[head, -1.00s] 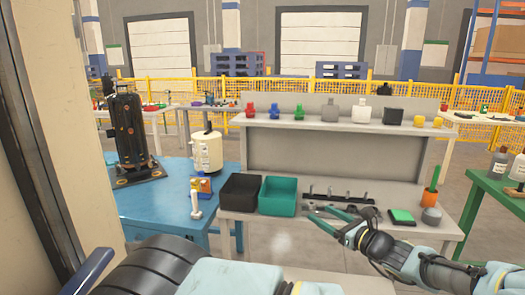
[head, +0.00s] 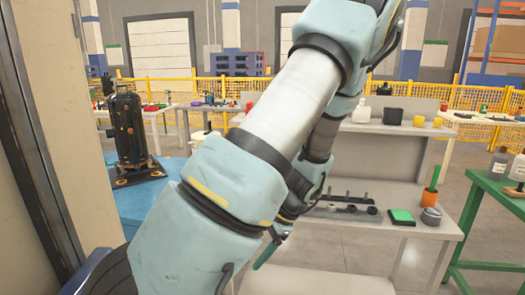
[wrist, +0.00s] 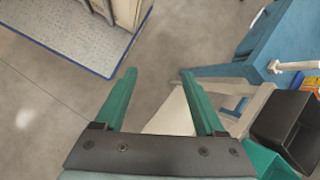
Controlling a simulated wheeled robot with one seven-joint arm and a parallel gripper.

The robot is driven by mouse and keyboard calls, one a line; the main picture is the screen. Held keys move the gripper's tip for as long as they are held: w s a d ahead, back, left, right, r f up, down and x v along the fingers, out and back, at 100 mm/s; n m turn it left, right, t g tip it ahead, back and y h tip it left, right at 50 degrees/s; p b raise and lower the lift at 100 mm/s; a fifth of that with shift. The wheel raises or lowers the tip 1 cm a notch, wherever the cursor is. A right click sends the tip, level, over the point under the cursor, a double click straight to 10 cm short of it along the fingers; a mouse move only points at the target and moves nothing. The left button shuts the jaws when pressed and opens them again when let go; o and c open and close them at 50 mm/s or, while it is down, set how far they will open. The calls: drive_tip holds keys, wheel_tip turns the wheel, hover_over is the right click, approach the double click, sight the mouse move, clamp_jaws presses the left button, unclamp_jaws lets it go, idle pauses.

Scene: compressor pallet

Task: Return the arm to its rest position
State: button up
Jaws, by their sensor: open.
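My arm rises folded across the middle of the head view, its pale blue links close to the camera. My gripper (wrist: 158,74) shows in the wrist view with its two green fingers wide apart and nothing between them. It points down over bare grey floor in front of the benches. In the head view only a green finger (head: 266,253) shows below the arm; the rest of the gripper is mostly hidden behind my arm links.
A grey workbench (head: 345,258) stands ahead, with a black fixture and a green-topped block (head: 401,216). The blue table (head: 148,205) carries a black compressor (head: 129,130). The black bin (wrist: 288,135) and teal bin (wrist: 262,160) sit near the gripper's right. A green table (head: 498,200) is at the right.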

drive_tip(key=s+a+r+n+t+h, duration=0.1)
drive_tip(key=a+r+n+h, duration=0.1)
drive_tip(key=r+n, duration=0.3)
drive_tip(key=s+a+r+n+h, duration=0.2)
drive_tip(key=r+n+h, duration=0.2)
drive_tip(key=r+n, duration=0.2)
wheel_tip(320, 180, up, 2)
drive_tip(key=shift+s+a+r+t, duration=0.1)
drive_tip(key=shift+s+a+t, duration=0.1)
drive_tip(key=shift+a+t, duration=0.2)
drive_tip(key=shift+o, duration=0.3)
